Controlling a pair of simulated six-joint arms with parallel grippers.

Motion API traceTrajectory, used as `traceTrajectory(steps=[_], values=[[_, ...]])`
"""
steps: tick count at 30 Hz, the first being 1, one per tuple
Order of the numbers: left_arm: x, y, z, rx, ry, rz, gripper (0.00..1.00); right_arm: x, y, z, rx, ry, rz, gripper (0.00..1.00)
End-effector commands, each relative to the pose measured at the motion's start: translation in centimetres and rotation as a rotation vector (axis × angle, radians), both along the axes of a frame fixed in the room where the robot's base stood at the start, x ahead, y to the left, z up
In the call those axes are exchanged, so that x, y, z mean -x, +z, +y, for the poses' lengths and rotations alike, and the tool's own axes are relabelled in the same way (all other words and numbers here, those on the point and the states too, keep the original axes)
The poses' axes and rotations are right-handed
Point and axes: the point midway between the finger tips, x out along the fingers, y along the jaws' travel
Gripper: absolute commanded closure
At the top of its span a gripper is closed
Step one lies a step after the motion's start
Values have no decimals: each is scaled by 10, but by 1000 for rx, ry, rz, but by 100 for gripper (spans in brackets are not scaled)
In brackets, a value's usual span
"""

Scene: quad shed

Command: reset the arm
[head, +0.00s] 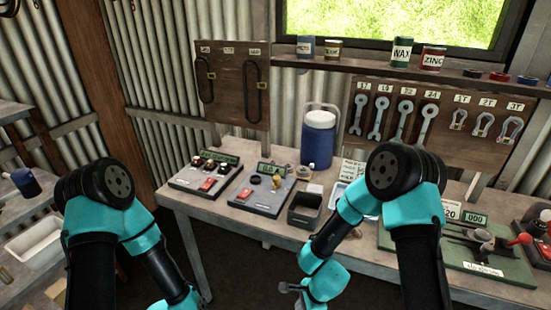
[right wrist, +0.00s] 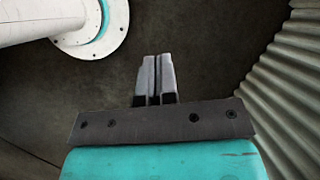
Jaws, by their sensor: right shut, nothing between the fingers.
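My right gripper (right wrist: 155,75) is shut and empty in the right wrist view, its two grey fingers together over a dark floor. In the head view a grey part of the right gripper (head: 289,288) shows at the bottom middle, low in front of the workbench. My left arm comes in from the left and bends down past the bottom edge of the head view, so its gripper is out of sight.
The workbench (head: 185,201) carries two switch boxes (head: 205,172) (head: 262,192), a black bin (head: 305,209), a blue jug (head: 318,138) and a green-based device (head: 480,258). Wrenches hang on a board (head: 440,95) behind. Corrugated wall (right wrist: 290,90) stands right in the wrist view.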

Motion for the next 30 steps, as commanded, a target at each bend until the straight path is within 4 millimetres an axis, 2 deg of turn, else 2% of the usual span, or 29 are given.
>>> traceTrajectory(steps=[1, 6, 12, 15, 19, 30], values=[[0, 0, 0, 0, 0, 0, 57, 9, -8, -22, 31, 93, -32, 100], [0, 0, 0, 0, 0, 0, 57, 35, -27, -80, 103, 452, -168, 100], [0, 0, 0, 0, 0, 0, 57, 64, -41, -126, 125, 858, -342, 100], [0, 0, 0, 0, 0, 0, 57, 74, -44, -136, 120, 1011, -424, 100], [0, 0, 0, 0, 0, 0, 57, 81, -45, -141, 111, 1122, -489, 100], [0, 0, 0, 0, 0, 0, 57, 82, -45, -141, 111, 1147, -504, 100]])
